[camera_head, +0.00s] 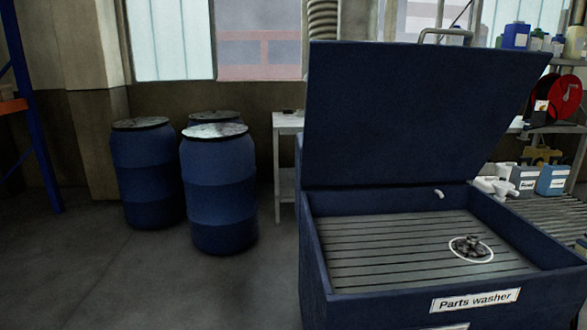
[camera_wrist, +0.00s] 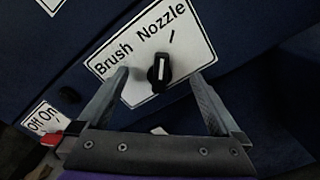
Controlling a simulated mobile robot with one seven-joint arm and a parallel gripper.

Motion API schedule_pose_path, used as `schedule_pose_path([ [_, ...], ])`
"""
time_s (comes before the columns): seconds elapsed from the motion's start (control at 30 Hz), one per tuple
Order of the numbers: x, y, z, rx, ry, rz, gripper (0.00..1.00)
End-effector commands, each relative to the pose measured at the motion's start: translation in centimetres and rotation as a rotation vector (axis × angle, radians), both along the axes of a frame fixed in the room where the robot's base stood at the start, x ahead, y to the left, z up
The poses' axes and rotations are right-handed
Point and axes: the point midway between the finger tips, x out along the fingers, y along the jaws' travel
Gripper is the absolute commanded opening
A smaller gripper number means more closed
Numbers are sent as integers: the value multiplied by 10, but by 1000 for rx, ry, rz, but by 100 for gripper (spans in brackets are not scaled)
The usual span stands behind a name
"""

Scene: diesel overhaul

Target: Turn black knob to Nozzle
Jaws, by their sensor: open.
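In the wrist view, the black knob (camera_wrist: 159,72) sits on a white label plate (camera_wrist: 188,49) marked "Brush" and "Nozzle" on a dark blue panel. A white line on the knob runs nearly upright in the picture; I cannot tell for certain which word it is set to. A small black tick shows below "Nozzle". My gripper (camera_wrist: 160,80) is open, one fingertip on each side of the knob, with gaps visible between knob and fingers. In the head view, the blue parts washer (camera_head: 400,305) stands with its lid raised; the knob and my gripper are not visible there.
Blue barrels (camera_head: 220,190) stand left of the washer. Bare floor (camera_head: 130,280) lies in front of them.

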Motion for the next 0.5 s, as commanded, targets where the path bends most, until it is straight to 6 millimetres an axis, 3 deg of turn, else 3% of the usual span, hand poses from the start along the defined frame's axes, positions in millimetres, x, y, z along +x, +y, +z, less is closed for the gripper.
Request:
schedule_pose_path([
  [0.27, -4, -1, 0, 0, 1, -1, 100],
  [0.5, -38, -3, 1, 0, 2, -1, 100],
])
